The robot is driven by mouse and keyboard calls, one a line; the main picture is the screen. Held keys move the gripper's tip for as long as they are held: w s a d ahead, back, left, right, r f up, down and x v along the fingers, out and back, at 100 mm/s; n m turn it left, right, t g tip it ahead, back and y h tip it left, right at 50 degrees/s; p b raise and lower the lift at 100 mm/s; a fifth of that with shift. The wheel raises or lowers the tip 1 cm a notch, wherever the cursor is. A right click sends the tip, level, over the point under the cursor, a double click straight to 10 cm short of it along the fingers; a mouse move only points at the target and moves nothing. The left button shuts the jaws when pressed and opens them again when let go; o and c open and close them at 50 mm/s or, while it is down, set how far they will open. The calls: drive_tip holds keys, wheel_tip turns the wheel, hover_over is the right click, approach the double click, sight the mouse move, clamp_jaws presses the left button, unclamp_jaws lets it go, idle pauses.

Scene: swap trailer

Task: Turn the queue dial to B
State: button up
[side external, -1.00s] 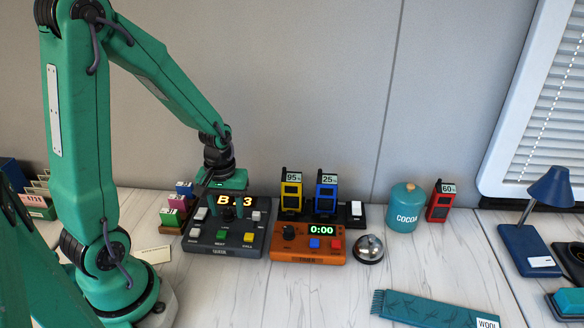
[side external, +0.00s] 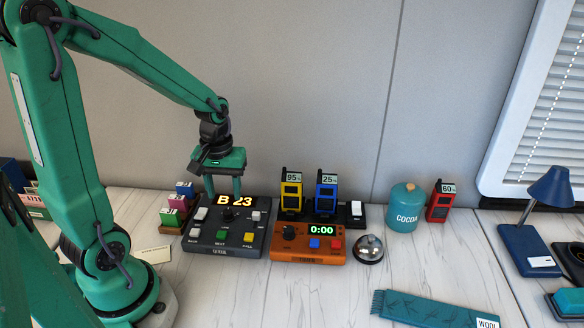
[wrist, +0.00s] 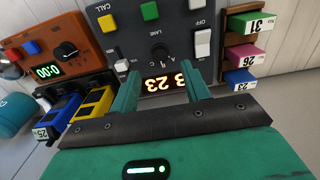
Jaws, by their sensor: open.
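The dark grey queue console (side external: 205,243) stands on the table below my gripper, and its lit display (side external: 235,200) reads B 23. Its black queue dial (side external: 228,214) sits in front of the display. In the wrist view the dial (wrist: 160,52) is by the LANE label, with small letters around it; I cannot clearly tell where its pointer aims. My gripper (side external: 223,196) is open and empty, above and behind the dial and apart from it. Its two fingers also show in the wrist view (wrist: 160,82), on either side of the display.
The orange timer (side external: 308,254), reading 0:00, stands close on the right, with yellow (side external: 291,192) and blue (side external: 326,193) devices behind. Coloured number blocks (side external: 175,205) stand on the left. A bell (side external: 369,249) and a cocoa jar (side external: 404,210) are farther right.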

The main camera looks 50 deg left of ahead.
drive_tip(key=shift+r, duration=1.05)
drive_tip(key=shift+d+r, duration=0.25)
drive_tip(key=shift+r, duration=0.1)
drive_tip(key=s+d+r+m+t, duration=0.5)
drive_tip(key=d+r+m, duration=0.3)
drive_tip(key=r, duration=0.3)
drive_tip(key=shift+s+d+r+m+t, duration=0.25)
drive_tip(key=shift+s+r+m+t, duration=0.1)
drive_tip(key=shift+m, duration=0.15)
idle(0.8)
